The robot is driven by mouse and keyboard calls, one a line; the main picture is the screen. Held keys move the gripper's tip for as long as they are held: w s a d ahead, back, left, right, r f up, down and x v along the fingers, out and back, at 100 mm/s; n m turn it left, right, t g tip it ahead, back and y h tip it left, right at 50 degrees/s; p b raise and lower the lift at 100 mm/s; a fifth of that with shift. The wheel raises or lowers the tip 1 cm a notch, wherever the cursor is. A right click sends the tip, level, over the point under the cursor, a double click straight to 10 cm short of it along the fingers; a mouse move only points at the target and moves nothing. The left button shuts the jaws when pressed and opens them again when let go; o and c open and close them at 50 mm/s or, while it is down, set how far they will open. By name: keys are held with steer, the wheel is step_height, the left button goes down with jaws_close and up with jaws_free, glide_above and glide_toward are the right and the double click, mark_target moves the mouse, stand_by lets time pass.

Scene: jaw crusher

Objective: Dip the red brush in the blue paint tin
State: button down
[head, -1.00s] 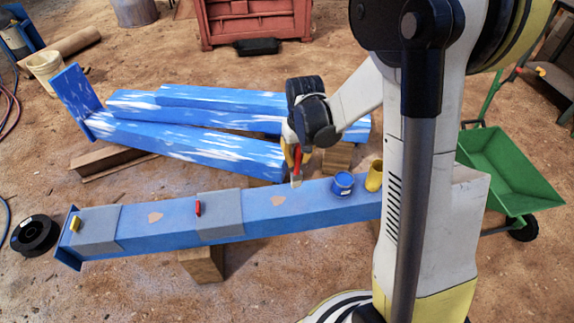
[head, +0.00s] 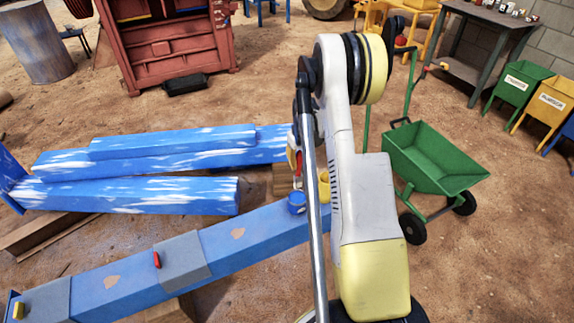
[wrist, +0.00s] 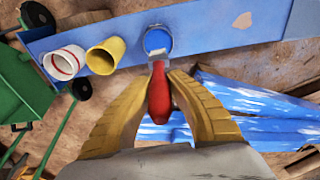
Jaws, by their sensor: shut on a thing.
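The red brush (wrist: 159,95) is held between the two yellow fingers of my gripper (wrist: 161,74). In the wrist view its pale tip lies across the near edge of the blue paint tin (wrist: 158,40); I cannot tell whether it is above or inside the tin. In the head view the blue tin (head: 297,203) stands upright on the blue beam (head: 265,226). The brush (head: 299,163) shows as a red strip above the tin, pointing down. My arm hides most of the gripper there.
A yellow cup (wrist: 105,57) and a white cup with a red band (wrist: 64,62) stand beside the tin. A green wheelbarrow (head: 430,158) stands right; painted blue beams (head: 150,194) lie behind.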

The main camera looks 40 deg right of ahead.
mark_target(298, 171)
steer(key=shift+f+b, duration=2.7)
steer(key=shift+f, duration=1.45)
steer(key=shift+r+p, duration=1)
steer(key=shift+r, duration=1)
